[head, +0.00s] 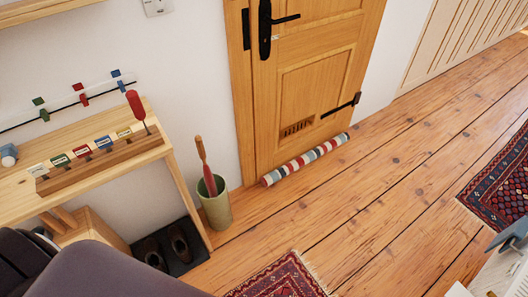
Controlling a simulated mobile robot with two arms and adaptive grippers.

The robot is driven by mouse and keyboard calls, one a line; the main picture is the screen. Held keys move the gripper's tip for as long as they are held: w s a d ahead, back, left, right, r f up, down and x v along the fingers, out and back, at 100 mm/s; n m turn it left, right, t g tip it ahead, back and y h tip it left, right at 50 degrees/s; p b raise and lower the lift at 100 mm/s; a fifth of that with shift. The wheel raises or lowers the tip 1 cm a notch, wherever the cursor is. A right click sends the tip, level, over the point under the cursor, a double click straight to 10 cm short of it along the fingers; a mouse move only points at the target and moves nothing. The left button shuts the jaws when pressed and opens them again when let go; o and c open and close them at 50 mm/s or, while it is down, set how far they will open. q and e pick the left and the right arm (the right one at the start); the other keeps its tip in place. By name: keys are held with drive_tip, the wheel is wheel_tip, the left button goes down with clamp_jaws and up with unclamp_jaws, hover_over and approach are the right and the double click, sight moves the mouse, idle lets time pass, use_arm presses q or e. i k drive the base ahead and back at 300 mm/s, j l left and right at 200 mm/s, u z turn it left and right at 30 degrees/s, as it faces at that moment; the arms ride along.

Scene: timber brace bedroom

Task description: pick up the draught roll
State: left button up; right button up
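The draught roll (306,160) is a long cylinder with red, white and grey-blue bands. It lies on the wooden floor along the foot of the closed wooden door (312,90), slanting up to the right. Its whole length shows and nothing covers it. Neither of my grippers can be made out in the head view.
A green bin (217,209) holding a wooden-handled red item stands left of the roll. A wooden bench (80,155) with labelled pegs is at left, dark shoes (165,247) below it. Patterned rugs lie at front (280,278) and right (502,185). Bare floor (390,180) lies between.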

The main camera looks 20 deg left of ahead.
sight(282, 172)
drive_tip(key=u, duration=0.7)
drive_tip(key=i+l+u, duration=0.35)
drive_tip(key=l, duration=0.2)
drive_tip(key=i+l+u, duration=0.4)
drive_tip(key=l, duration=0.25)
drive_tip(key=l+u, duration=0.2)
drive_tip(key=l, duration=0.1)
